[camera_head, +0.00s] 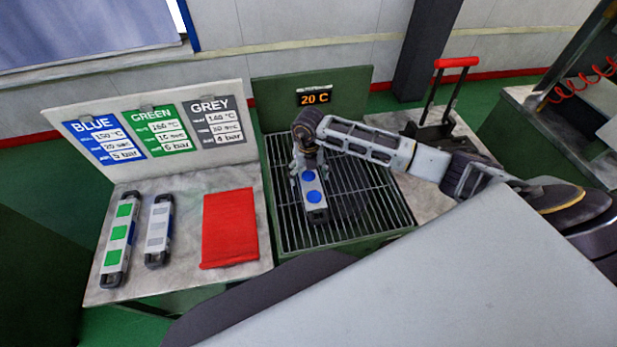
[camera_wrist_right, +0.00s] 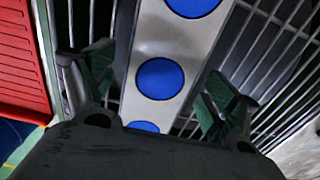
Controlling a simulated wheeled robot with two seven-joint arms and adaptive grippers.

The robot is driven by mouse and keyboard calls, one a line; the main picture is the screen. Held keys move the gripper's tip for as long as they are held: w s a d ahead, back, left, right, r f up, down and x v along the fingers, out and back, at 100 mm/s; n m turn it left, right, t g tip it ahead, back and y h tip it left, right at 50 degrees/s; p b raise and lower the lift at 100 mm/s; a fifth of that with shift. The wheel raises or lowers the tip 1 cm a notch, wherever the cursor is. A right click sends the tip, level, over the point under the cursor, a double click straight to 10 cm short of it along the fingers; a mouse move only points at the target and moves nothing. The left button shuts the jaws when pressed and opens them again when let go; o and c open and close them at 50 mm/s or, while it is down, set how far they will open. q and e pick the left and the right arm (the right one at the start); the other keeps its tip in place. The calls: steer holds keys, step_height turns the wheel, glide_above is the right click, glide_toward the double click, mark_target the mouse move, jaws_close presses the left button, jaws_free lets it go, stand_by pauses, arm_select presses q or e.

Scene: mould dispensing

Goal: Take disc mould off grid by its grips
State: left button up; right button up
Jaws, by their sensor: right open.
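The disc mould (camera_head: 314,196) is a pale bar with blue discs and a dark grip at its near end. It lies on the metal grid (camera_head: 375,205). Its far end is hidden under my right gripper (camera_head: 306,170), which points down over it. In the right wrist view, the mould (camera_wrist_right: 197,38) runs between the two green-padded fingers of my right gripper (camera_wrist_right: 160,88). The fingers are open, one on each side of the bar, with gaps visible. I cannot tell how high they are above the grid. My left gripper is not in view.
A display (camera_head: 314,97) reads 20 C. A red-handled device (camera_head: 456,62) stands at the right.

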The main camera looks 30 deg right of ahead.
steer(key=shift+w, duration=0.1)
steer(key=c, duration=1.8)
steer(key=shift+r, duration=0.15)
steer(key=shift+r+b, duration=0.95)
steer(key=shift+r, duration=3.95)
steer(key=shift+a, duration=0.1)
